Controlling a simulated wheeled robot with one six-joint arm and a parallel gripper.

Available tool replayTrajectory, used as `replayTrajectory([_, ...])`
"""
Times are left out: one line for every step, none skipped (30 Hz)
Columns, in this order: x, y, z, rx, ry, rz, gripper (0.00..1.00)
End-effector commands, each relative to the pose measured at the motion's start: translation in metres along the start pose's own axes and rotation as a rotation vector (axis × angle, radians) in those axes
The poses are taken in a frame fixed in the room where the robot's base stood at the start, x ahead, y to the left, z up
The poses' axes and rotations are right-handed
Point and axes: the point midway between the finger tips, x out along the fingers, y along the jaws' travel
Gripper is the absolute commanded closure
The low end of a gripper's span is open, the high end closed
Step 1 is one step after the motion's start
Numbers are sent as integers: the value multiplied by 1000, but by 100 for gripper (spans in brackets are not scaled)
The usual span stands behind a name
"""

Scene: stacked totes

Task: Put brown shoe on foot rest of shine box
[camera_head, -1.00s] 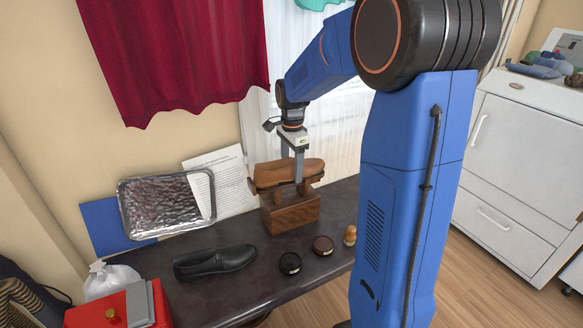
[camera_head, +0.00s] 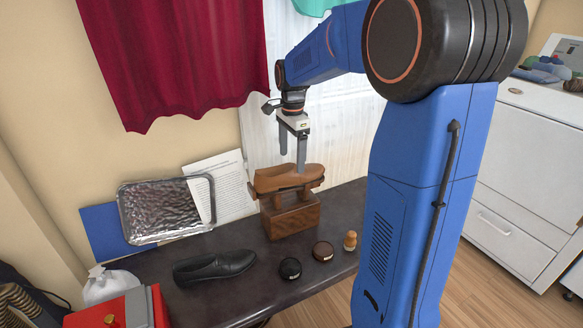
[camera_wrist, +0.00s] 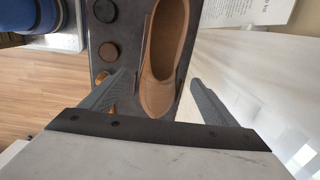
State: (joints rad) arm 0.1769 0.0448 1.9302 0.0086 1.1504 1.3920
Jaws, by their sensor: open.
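The brown shoe (camera_head: 287,177) rests on top of the wooden shine box (camera_head: 291,221), on its foot rest, roughly level. In the wrist view the brown shoe (camera_wrist: 164,58) lies beyond and between my fingers, with a gap on either side. My gripper (camera_head: 292,162) is open and empty, just above the shoe, its fingers pointing down. The wrist view shows both fingers of my gripper (camera_wrist: 158,92) spread apart. The box is mostly hidden under the shoe in the wrist view.
A black shoe (camera_head: 214,265), two round polish tins (camera_head: 290,268) (camera_head: 323,251) and a small wooden-handled item (camera_head: 350,240) stand on the dark table (camera_head: 245,296). A foil tray (camera_head: 166,209) and a paper sheet (camera_head: 232,190) lean at the back. A red box (camera_head: 110,311) is front left.

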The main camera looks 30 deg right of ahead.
Motion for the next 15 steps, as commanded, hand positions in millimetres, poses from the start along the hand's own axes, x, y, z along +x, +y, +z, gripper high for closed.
replayTrajectory([-11,-1,0,0,1,-4,19])
replayTrajectory([-16,-1,0,0,0,-2,19])
replayTrajectory([-22,-1,0,0,1,-3,19])
replayTrajectory([-27,-1,0,0,0,-2,19])
replayTrajectory([-31,-1,0,0,0,-2,19])
replayTrajectory([-36,-1,0,0,0,-2,19])
replayTrajectory([-40,0,0,0,0,-1,19])
replayTrajectory([-43,0,0,0,0,-1,19])
replayTrajectory([-46,0,0,0,0,-1,19])
replayTrajectory([-48,0,0,0,0,-1,19])
replayTrajectory([-50,0,0,0,0,-1,19])
replayTrajectory([-52,0,0,-1,0,-1,19])
replayTrajectory([-53,1,0,-4,0,-2,19])
replayTrajectory([-54,2,1,-9,1,-3,19])
replayTrajectory([-56,5,2,-20,1,-6,19])
